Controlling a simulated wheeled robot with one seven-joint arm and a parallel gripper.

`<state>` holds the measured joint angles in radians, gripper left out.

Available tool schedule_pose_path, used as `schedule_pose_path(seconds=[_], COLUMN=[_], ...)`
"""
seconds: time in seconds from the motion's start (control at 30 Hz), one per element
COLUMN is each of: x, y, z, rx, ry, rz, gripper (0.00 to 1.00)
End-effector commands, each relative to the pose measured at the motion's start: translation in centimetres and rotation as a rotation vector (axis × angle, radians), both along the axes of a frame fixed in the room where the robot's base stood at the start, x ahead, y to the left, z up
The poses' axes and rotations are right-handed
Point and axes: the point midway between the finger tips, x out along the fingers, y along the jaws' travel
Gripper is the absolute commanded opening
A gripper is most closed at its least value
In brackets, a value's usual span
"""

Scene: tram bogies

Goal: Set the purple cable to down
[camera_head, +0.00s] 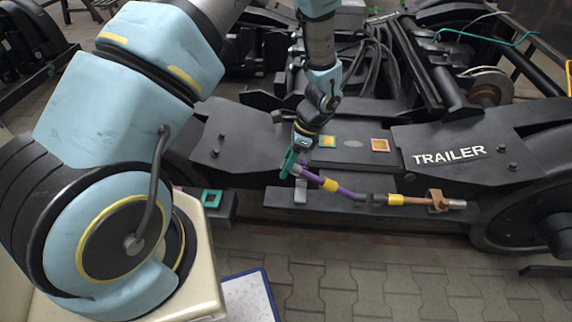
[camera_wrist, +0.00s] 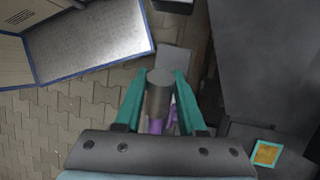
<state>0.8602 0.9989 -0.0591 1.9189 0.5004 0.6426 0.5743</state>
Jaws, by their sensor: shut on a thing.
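The purple cable (camera_head: 341,190) has a yellow band and grey ends, and it slants down to the right in front of the dark bogie frame in the head view. My gripper (camera_head: 291,163), with teal fingers, is shut on its left grey end. In the wrist view my gripper (camera_wrist: 160,92) has the grey cylindrical end between its fingers, and a bit of the purple cable (camera_wrist: 157,126) shows behind it. The cable's right end lies close to the orange-brown cable (camera_head: 412,200); I cannot tell if they touch.
The bogie plate marked TRAILER (camera_head: 450,155) is at the right. A blue-edged tray (camera_head: 250,297) stands below.

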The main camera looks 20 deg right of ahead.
Motion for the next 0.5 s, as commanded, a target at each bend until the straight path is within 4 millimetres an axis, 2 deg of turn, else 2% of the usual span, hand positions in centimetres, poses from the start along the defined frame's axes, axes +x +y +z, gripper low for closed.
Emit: schedule_pose_path(seconds=[0.27, 0.5], x=[0.2, 0.8], y=[0.3, 1.9], z=[-0.6, -4.3], rx=[-0.017, -0.157], ry=[0.009, 0.078], rz=[0.003, 0.007], gripper=[0.00, 0.00])
